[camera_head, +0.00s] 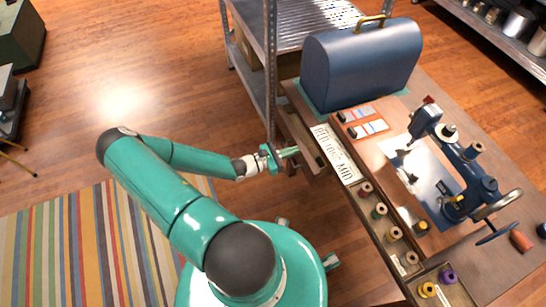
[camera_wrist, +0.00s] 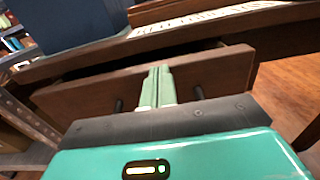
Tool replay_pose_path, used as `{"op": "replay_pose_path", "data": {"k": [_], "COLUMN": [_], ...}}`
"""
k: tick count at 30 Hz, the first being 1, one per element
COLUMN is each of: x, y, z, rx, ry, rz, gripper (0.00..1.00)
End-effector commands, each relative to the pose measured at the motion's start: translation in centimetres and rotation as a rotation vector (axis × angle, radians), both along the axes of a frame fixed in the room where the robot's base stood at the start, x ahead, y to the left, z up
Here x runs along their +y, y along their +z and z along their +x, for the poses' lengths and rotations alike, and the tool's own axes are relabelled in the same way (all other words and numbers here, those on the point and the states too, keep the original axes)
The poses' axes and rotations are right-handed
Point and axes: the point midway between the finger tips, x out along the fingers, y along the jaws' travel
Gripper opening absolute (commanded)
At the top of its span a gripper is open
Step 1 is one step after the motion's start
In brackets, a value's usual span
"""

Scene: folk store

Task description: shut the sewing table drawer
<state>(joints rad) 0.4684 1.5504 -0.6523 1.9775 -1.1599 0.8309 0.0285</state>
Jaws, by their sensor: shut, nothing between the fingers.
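The sewing table (camera_head: 480,250) is a brown wooden table on the right in the head view. Its drawer (camera_head: 300,140) sticks out on the side facing my arm. In the wrist view, the wooden drawer front (camera_wrist: 212,72) stands out from under the tabletop (camera_wrist: 110,52), with a dark gap above it. Two dark pulls show low on the front, one on each side of my fingers. My gripper (camera_head: 294,152) is shut and empty, its pale green fingertips (camera_wrist: 158,72) at the drawer front, near its top edge. I cannot tell whether they touch it.
On the table are a blue case (camera_head: 360,62), a blue sewing machine (camera_head: 455,165) and several thread spools. A metal shelf (camera_head: 270,70) stands close behind the drawer, its post near my gripper. A striped rug (camera_head: 90,240) and open wooden floor lie to the left.

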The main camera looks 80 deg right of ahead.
Motion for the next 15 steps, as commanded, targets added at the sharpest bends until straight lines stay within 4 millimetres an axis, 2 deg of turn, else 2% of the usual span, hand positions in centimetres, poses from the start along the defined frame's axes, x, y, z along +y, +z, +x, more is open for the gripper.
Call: {"op": "replay_pose_path", "data": {"k": [1,4,15], "x": [-0.41,-0.87,-0.95], "y": [0.01,0.04,0.02], "z": [-0.81,-1.55,-1.59], "rx": [0.002,0.001,-0.001], "ry": [-0.001,0.0,0.001], "rz": [0.0,-0.001,0.001], "gripper": [0.0,0.0,0.0]}}
